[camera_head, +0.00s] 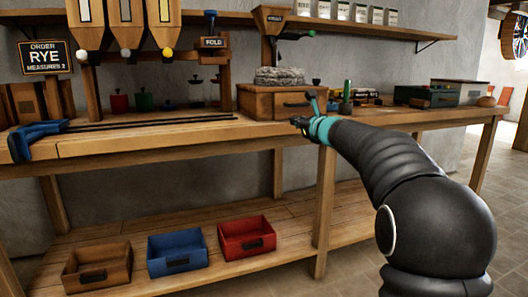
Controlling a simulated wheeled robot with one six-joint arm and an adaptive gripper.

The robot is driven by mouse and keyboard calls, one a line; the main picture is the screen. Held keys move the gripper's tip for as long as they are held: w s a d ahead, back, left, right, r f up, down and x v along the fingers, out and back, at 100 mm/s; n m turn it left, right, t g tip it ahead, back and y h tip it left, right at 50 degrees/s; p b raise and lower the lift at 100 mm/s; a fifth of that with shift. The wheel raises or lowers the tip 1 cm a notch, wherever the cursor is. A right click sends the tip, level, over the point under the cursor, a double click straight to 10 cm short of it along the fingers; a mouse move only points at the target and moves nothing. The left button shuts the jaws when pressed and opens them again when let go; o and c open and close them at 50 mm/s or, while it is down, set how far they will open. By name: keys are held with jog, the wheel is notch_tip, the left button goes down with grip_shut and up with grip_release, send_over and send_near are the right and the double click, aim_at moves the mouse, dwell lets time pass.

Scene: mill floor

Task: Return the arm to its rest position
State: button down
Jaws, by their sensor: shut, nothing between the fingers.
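My arm, black with a teal band near its end, reaches in from the right side of the head view toward the workbench. My gripper (298,122) is small and dark at the arm's tip. It is shut and empty, in front of the wooden drawer box (262,103) under the millstone (280,76). It appears just above or in front of the bench's front edge; I cannot tell the exact gap. The fingers are partly hidden by the arm's end.
The wooden bench (130,143) spans the view. A blue clamp-like tool (35,137) lies at its left. Brown (97,267), blue (178,250) and red (246,237) bins stand on the lower shelf. An order sign (46,57) reads RYE. Open floor lies at right.

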notch_tip(320, 180, down, 8)
jog(key=s+a+n+g, duration=0.2)
jog(key=n+g, duration=0.1)
jog(key=n, duration=0.2)
jog(key=s+a+f+n+g+p, duration=0.1)
jog(key=s+f+n+g, duration=0.2)
jog(key=s+f+n, duration=0.4)
jog(key=s+a+f+n+g, duration=0.1)
jog(key=s+f+n+g, duration=0.15)
jog(key=s+n, duration=0.45)
jog(key=s+d+f+n+h+p, duration=0.1)
jog(key=s+d+n+h, duration=0.1)
jog(key=s, duration=1)
jog(key=s+d+f+n+g+h+p, duration=0.1)
jog(key=s+n, duration=0.3)
jog(key=s, duration=0.8)
jog(key=s+d+f+n+g+h+p, duration=0.1)
jog(key=s+d+n+h+p, duration=0.1)
jog(key=s, duration=1)
jog(key=shift+d+n+h, duration=0.4)
jog(key=shift+n+h, duration=0.2)
jog(key=shift+h, duration=0.1)
